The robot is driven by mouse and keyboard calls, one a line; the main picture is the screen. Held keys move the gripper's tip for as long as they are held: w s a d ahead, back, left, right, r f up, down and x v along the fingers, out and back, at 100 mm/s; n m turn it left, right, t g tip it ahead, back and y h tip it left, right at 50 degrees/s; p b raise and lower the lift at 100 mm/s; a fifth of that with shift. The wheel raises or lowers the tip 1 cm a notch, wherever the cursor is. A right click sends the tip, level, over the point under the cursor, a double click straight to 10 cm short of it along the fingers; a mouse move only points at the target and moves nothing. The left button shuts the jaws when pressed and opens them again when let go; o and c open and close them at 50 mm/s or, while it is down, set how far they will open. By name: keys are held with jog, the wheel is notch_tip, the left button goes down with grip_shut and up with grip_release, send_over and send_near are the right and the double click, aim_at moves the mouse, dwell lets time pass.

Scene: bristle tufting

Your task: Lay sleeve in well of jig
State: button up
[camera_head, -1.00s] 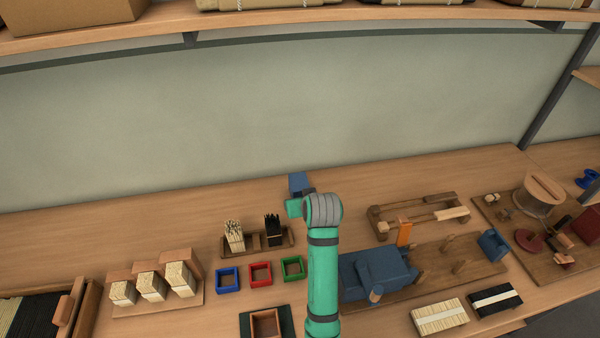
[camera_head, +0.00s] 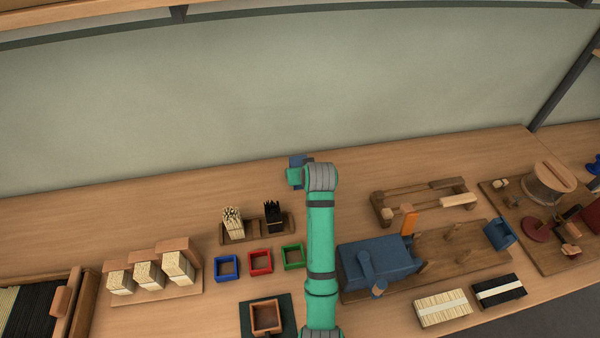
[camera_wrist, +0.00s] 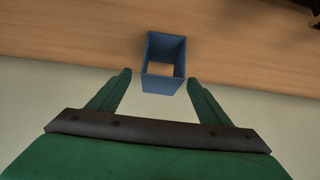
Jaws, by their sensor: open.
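A blue square open-ended tube (camera_head: 297,160), likely the sleeve, shows at the back of the table near the wall, partly hidden by my gripper (camera_head: 295,176). In the wrist view the blue tube (camera_wrist: 178,55) lies between the tips of my open gripper (camera_wrist: 159,76), with a gap to each finger. I see wood through it. I cannot tell whether it rests on the table. A brown square frame with a hollow (camera_head: 266,316) sits on a dark mat at the front; it may be the jig, but I cannot tell for sure.
Blue (camera_head: 227,267), red (camera_head: 260,262) and green (camera_head: 293,256) square trays stand left of my arm. A bristle holder (camera_head: 257,235) is behind them. A blue machine (camera_head: 376,263) and a wooden rail frame (camera_head: 425,203) stand right. The back left is clear.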

aim_at(299, 162)
jog(key=x, duration=0.5)
jog(key=shift+w+a+r, duration=0.1)
jog(key=shift+w+a, duration=0.05)
jog(key=shift+a, duration=0.05)
jog(key=c, duration=1.2)
jog(key=shift+r, duration=0.5)
notch_tip(299, 162, up, 2)
jog(key=shift+r, duration=0.15)
jog(key=v, duration=0.2)
jog(key=a+v, duration=0.1)
jog(key=v, duration=0.3)
jog(key=shift+a+r, duration=0.15)
jog(key=shift+r, duration=0.35)
jog(key=s+a+r, duration=0.1)
jog(key=s+r, duration=0.3)
jog(key=s, duration=0.5)
jog(key=shift+s+r, duration=0.25)
jog(key=shift+s, duration=0.15)
